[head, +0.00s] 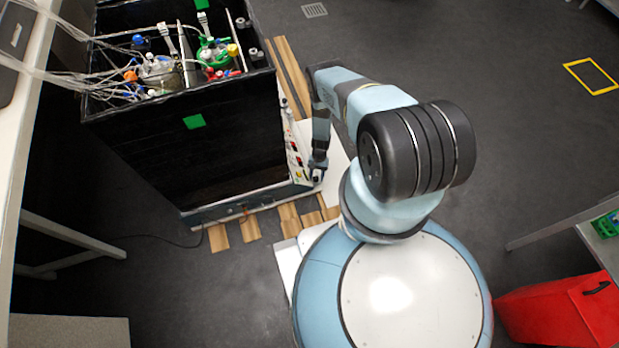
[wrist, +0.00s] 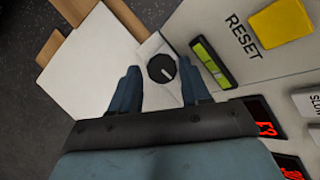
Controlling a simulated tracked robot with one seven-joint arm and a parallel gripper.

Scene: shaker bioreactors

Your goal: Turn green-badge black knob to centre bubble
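In the wrist view a round black knob (wrist: 161,68) with a white pointer line sits on a light plate at the panel's edge. My gripper (wrist: 160,76) has one finger on each side of the knob, with visible gaps, so it is open around it and not gripping. A yellow-green bubble level (wrist: 212,64) in a black frame lies just right of the knob; I cannot make out the bubble's position. No green badge shows beside this knob. In the head view my gripper (head: 318,168) is low at the black cabinet's right-hand panel, and the knob is hidden.
The panel also carries a yellow RESET button (wrist: 281,22) and red displays (wrist: 262,116). A red bin (head: 560,312) stands at lower right.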

